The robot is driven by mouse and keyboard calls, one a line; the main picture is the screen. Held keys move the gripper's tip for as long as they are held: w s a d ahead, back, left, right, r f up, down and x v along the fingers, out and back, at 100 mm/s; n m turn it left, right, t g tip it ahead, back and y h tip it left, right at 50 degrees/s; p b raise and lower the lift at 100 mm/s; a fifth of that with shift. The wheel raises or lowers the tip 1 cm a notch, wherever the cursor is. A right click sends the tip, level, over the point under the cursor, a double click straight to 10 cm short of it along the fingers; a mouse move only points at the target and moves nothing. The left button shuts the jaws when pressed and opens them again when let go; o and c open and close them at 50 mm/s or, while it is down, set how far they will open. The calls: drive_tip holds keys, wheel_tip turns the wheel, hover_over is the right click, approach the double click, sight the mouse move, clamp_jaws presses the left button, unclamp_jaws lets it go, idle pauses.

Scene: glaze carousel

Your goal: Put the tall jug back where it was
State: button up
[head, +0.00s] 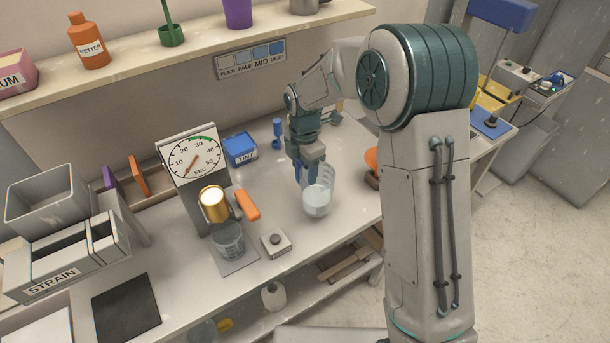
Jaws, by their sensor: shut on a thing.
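My gripper (311,180) points down over the right part of the bench and is shut on a clear, tall jug (318,203). The jug looks roughly upright, with pale contents or a thick pale base low in it. The fingers cover part of its left side. I cannot tell whether its base touches the bench. A second clear vessel, a marked beaker (229,242), stands on the plate of the dial stand, under a gold cup (214,204).
The dial stand (191,165), an orange block (247,205) and a small button box (275,243) stand left of the jug. A blue TINT box (240,149) and blue tool (277,133) stand behind. An orange item (372,160) is close right. The bench front (310,238) is bare.

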sight(304, 177)
drive_tip(key=shift+f+p, duration=0.3)
drive_tip(key=shift+f, duration=1.6)
drive_tip(key=shift+f, duration=0.2)
drive_tip(key=o, duration=1.5)
drive_tip(key=shift+r, duration=0.15)
